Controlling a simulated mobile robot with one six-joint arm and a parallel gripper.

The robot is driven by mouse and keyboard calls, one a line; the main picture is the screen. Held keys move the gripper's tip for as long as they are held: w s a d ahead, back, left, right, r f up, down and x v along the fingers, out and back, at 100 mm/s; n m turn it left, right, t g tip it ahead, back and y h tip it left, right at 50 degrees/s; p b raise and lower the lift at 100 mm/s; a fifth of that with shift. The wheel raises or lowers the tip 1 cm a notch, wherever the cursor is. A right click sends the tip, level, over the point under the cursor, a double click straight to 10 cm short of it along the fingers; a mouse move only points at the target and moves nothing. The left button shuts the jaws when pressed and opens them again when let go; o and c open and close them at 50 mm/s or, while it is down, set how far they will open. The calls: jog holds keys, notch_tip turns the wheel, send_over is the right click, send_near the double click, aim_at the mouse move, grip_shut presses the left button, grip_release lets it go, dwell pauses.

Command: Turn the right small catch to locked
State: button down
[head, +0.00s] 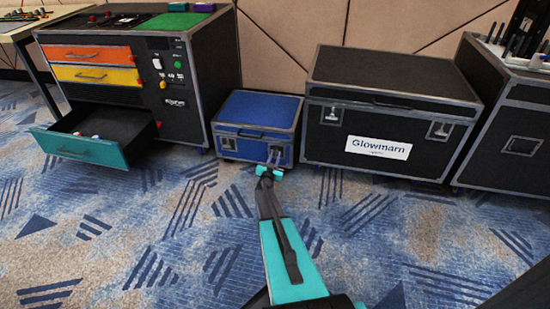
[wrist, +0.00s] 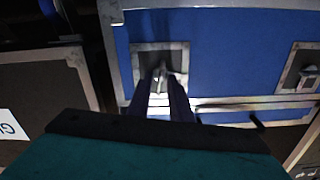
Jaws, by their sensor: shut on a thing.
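The small blue case (head: 253,107) stands on the carpet, lid down, between the drawer unit and a black case. Its right small catch (wrist: 158,58) is a metal plate with a small turning piece. My gripper (head: 273,160) is at this catch, and in the wrist view my gripper (wrist: 162,82) has both fingers closed around the turning piece. The fingers partly hide the piece, so its exact angle is hard to tell. The left small catch (head: 229,144) is free and also shows in the wrist view (wrist: 304,72), which looks turned upside down.
A large black case (head: 385,102) with a white label and two catches of its own stands close on the right. On the left, the drawer unit's teal drawer (head: 82,148) is pulled open. Patterned carpet in front is clear around my arm.

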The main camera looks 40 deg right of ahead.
jog(key=m+b, duration=0.2)
jog(key=m, duration=0.2)
jog(key=m+b, duration=0.3)
jog(key=m, duration=0.1)
jog(key=m+b, duration=0.2)
jog(key=m, duration=0.2)
jog(key=shift+s+f, duration=0.2)
jog(key=shift+f, duration=0.2)
jog(key=shift+m+b, duration=1.35)
jog(key=shift+m, duration=0.45)
jog(key=c, duration=1.9)
grip_release()
jog(key=shift+c, duration=0.2)
jog(key=shift+r, duration=0.1)
